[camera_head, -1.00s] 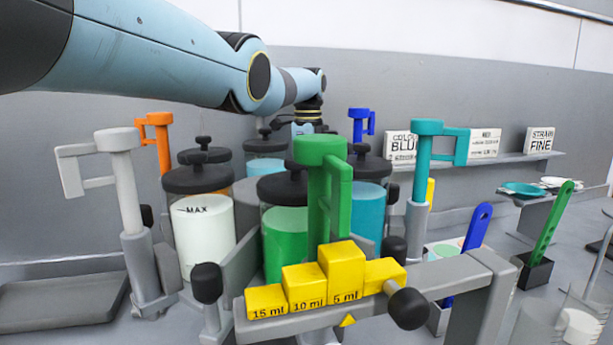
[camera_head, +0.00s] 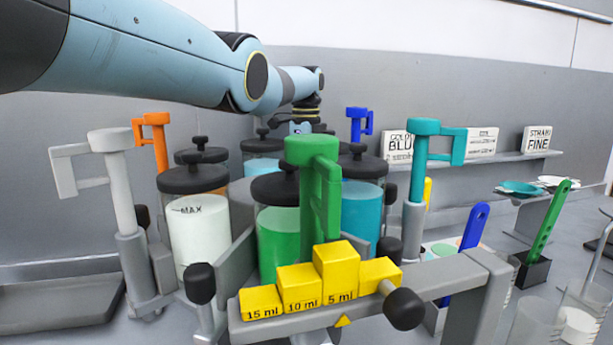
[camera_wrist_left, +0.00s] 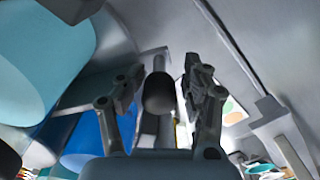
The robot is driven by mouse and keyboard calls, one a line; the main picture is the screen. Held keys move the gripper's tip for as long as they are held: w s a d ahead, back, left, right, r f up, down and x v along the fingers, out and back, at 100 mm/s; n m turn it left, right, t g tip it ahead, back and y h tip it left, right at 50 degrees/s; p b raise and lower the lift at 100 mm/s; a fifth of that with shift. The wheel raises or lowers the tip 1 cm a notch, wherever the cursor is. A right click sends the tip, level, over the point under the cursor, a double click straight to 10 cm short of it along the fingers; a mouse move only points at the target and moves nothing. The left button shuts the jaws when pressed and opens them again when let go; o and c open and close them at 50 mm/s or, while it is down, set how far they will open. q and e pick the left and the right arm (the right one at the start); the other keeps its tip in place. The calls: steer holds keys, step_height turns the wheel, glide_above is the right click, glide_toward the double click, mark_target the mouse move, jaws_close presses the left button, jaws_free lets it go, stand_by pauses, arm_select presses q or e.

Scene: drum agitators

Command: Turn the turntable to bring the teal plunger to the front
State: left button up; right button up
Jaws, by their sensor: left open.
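The teal plunger (camera_head: 418,165) stands at the right of the turntable, beside a jar of blue liquid (camera_head: 361,205). The green plunger (camera_head: 318,185) is at the front, behind the yellow stepped block (camera_head: 335,275). White (camera_head: 118,190), orange (camera_head: 157,140) and blue (camera_head: 359,122) plungers stand around the left and back. My left arm reaches over the jars to the back; its gripper is hidden there in the head view. In the left wrist view my left gripper (camera_wrist_left: 163,80) is open, with a black knob (camera_wrist_left: 160,93) showing between its fingers; contact cannot be told.
Black knobs (camera_head: 201,283) stick out around the turntable. A grey bracket (camera_head: 470,268) stands at the front right. Further right are a green strip in a black holder (camera_head: 533,270), clear beakers (camera_head: 535,322) and a shelf with labelled boxes (camera_head: 538,139).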

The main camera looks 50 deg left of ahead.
arm_select(q)
step_height(320, 180, up, 12)
steer(key=shift+f, duration=0.15)
stand_by(0.4)
